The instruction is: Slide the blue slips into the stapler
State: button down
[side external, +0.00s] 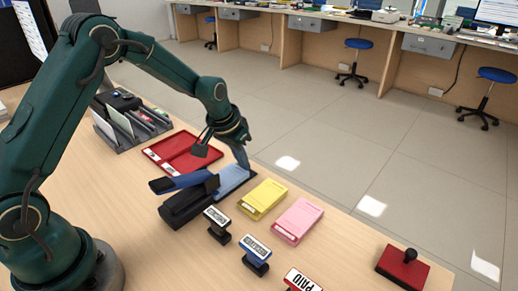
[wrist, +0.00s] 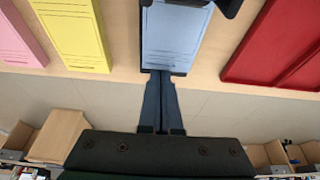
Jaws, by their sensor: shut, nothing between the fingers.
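The blue slips (side external: 235,178) lie in a flat stack on the counter, between the stapler and the counter's far edge. The stapler (side external: 185,207) is black with a raised blue arm (side external: 182,181), its mouth toward the slips. My gripper (side external: 244,166) is shut and empty at the slips' outer end, away from the stapler. In the wrist view the slips (wrist: 175,38) fill the top middle, with the shut fingertips (wrist: 162,75) at their near edge. A dark part of the stapler shows at the top edge there. Whether the slips reach inside its mouth is hidden.
A red tray (side external: 160,150) lies left of the slips. A yellow pad (side external: 262,197) and a pink pad (side external: 298,219) lie to the right. Several stamps, including a black-handled one on a red pad (side external: 402,270), stand nearer. A slotted sorter (side external: 130,135) stands at left.

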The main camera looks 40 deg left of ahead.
jog(key=shift+w, duration=2.05)
jog(key=s+d+r+t, duration=0.1)
jog(key=s+d+r, duration=0.1)
jog(key=s+r, duration=0.6)
jog(key=s+d+r+t, duration=0.15)
jog(key=s+r, duration=0.35)
jog(key=r, duration=0.8)
jog(key=s+f, duration=0.3)
jog(key=s, duration=0.4)
jog(key=s+f, duration=0.3)
jog(key=s, duration=0.5)
jog(key=shift+d+f+g, duration=0.35)
jog(key=shift+d, duration=0.1)
